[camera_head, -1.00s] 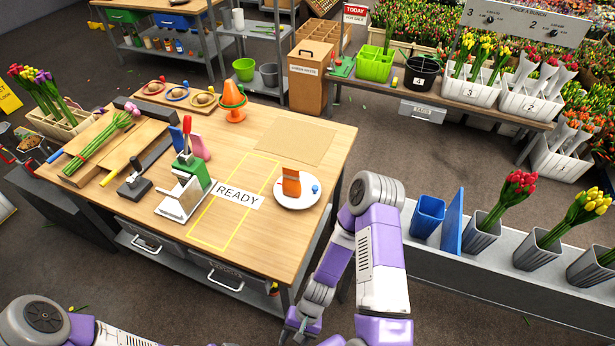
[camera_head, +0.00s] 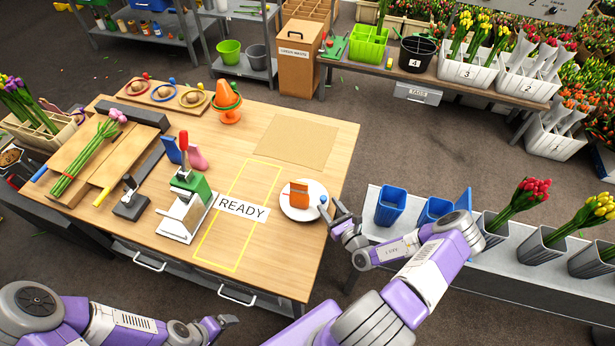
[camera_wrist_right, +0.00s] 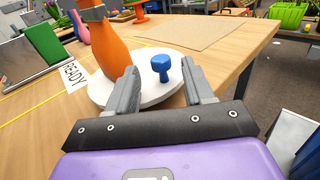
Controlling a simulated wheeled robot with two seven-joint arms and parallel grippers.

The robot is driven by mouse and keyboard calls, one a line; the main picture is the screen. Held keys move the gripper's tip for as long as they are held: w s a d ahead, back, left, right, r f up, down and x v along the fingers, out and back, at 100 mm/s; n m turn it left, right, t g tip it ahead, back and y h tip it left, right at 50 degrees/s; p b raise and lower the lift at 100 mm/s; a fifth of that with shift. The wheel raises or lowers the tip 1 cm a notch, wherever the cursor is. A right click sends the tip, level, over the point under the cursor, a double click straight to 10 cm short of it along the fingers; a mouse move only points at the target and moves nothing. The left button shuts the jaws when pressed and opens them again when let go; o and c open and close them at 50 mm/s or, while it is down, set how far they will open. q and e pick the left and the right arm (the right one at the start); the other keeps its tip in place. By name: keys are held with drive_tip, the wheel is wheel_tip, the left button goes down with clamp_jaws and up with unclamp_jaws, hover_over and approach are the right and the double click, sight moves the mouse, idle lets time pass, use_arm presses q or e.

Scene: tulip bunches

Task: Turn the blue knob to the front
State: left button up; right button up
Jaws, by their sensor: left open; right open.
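The blue knob (camera_wrist_right: 160,68) stands on the rim of a round white turntable plate (camera_wrist_right: 112,92), between the two fingers of my right gripper (camera_wrist_right: 160,84) in the right wrist view. The fingers are open, with gaps on both sides of the knob. In the head view the knob (camera_head: 323,200) is at the right edge of the plate (camera_head: 297,212), beside my right gripper (camera_head: 338,217). My left gripper (camera_head: 222,320) is in front of the table, at the lower left, away from the plate.
The READY label (camera_head: 242,208) and its yellow outline lie left of the plate. A green-and-white device (camera_head: 188,205) stands further left. A brown mat (camera_head: 293,140) lies behind. Blue and grey buckets (camera_head: 391,206) stand on the side bench.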

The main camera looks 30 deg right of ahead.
sight(325, 200)
drive_tip(key=shift+w+d+r, duration=0.1)
drive_tip(key=shift+w+r, duration=0.2)
drive_tip(key=shift+r, duration=0.05)
drive_tip(key=shift+w+d, duration=0.15)
drive_tip(key=shift+w, duration=2.65)
drive_tip(key=shift+c, duration=0.3)
clamp_jaws()
